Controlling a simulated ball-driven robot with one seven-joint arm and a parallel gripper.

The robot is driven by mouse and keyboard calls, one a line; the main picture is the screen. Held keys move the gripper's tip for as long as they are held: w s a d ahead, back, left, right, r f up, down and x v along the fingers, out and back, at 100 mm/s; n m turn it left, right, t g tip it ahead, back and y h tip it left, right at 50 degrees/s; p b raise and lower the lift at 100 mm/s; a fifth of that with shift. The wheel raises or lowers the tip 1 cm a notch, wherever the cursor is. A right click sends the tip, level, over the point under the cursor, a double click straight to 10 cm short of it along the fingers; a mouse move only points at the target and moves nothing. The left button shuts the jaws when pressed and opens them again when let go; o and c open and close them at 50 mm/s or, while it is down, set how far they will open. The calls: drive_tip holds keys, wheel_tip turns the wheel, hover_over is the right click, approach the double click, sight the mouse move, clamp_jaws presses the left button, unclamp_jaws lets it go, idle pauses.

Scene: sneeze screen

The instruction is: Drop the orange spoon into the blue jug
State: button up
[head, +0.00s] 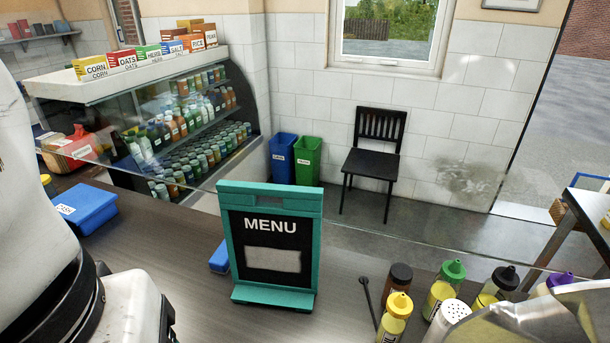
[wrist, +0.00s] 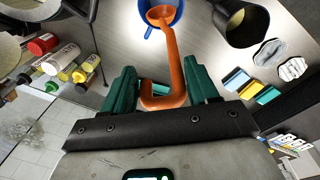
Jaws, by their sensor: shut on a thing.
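My gripper (wrist: 160,68), with green fingers, shows in the wrist view and is shut on the orange spoon (wrist: 176,62). The spoon's hooked handle end lies between the fingers, and its bowl points to the top of the view. The blue jug (wrist: 149,32) is at the top edge, partly cut off. The spoon's bowl overlaps the jug in this view; I cannot tell how high it is above it or whether they touch. The gripper, spoon and jug are not visible in the head view.
A teal menu stand (head: 272,245) stands on the counter. Several sauce bottles (head: 440,290) stand at its right. A clear screen crosses the head view. A dark pan-like vessel (wrist: 240,22) and coloured blocks (wrist: 252,87) are right of the jug in the wrist view.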

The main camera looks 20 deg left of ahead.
idle(0.4)
wheel_tip(320, 180, down, 7)
drive_tip(key=b, duration=0.2)
drive_tip(key=shift+b, duration=0.4)
drive_tip(key=shift+d+f, duration=0.1)
idle(0.5)
wheel_tip(320, 180, down, 12)
drive_tip(key=b, duration=0.6)
idle(1.7)
drive_tip(key=shift+f, duration=0.1)
drive_tip(key=o, duration=1.4)
drive_tip(key=shift+o, duration=0.2)
